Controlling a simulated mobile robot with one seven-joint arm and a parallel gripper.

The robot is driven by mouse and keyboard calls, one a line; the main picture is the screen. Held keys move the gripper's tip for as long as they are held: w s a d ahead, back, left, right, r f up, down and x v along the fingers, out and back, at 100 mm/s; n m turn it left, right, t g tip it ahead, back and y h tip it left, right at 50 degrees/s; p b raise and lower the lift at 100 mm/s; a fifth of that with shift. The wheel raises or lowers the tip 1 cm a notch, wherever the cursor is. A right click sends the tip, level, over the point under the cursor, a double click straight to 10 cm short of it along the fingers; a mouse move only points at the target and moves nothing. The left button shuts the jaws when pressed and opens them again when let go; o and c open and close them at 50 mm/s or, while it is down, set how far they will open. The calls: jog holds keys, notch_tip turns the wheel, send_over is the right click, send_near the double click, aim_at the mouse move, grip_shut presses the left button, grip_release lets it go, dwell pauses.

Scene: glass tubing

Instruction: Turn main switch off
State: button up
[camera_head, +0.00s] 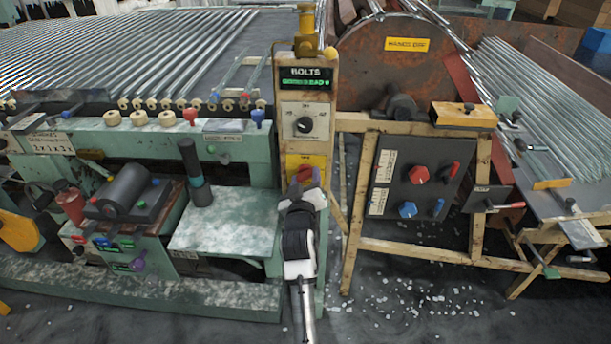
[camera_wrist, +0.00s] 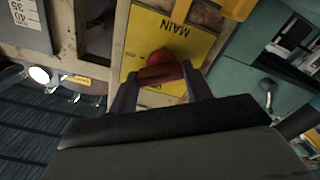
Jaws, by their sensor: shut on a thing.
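The main switch is a red rotary knob (camera_wrist: 163,69) on a yellow plate (camera_wrist: 150,35) that reads "MAIN" in the wrist view. In the head view the red knob (camera_head: 304,173) sits on the yellow plate (camera_head: 318,162), low on the wooden control post. My gripper (camera_wrist: 160,82) is shut on the red knob, with one finger on each side of it. In the head view my gripper (camera_head: 304,187) reaches up from below and covers the lower part of the plate. The knob's exact angle is hard to tell.
Above the switch is a white dial panel (camera_head: 304,123) with a black knob, and a green-lit "BOLTS" display (camera_head: 305,78). A grey panel (camera_head: 416,180) with red and blue knobs stands right. A green bench (camera_head: 225,225) stands left.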

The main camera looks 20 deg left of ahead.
jog(key=n+p, duration=0.4)
jog(key=n, duration=0.2)
jog(key=shift+a+r, duration=0.1)
jog(key=shift+r, duration=0.05)
jog(key=n+p, duration=0.3)
jog(key=n, duration=0.2)
jog(key=shift+a+f+n+p, duration=0.1)
jog(key=shift+f+n+p, duration=0.1)
jog(key=shift+n+p, duration=0.2)
jog(key=o, duration=1)
jog(key=shift+s, duration=0.15)
